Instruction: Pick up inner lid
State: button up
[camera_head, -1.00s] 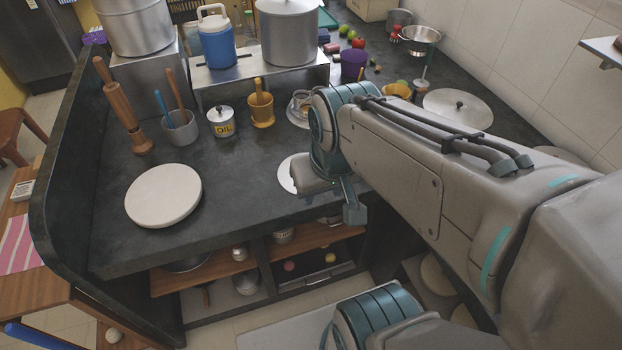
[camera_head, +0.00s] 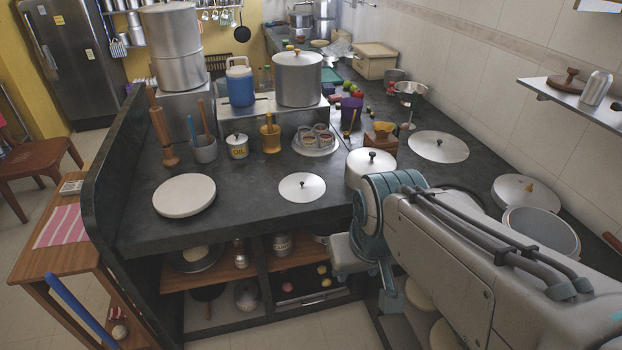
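Several steel lids are in view, and I cannot tell which one is the inner lid. A flat round lid with a dark knob (camera_head: 302,187) lies on the dark counter at the front middle. A larger flat lid with a dark knob (camera_head: 438,146) lies further right. A lidded steel pot (camera_head: 368,166) stands behind my arm. Another lid with a wooden knob (camera_head: 526,192) is at the right. My gripper (camera_head: 388,298) is at the counter's front edge, below and right of the front lid, apart from it. Its fingers are not clearly shown.
A round white board (camera_head: 184,195) lies at the counter's left. An open steel pot (camera_head: 541,232) is at the right. Shelves are below.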

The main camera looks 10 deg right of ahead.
aim_at(297, 188)
jog(key=z, duration=0.1)
jog(key=i, duration=1.65)
jog(key=u, duration=0.25)
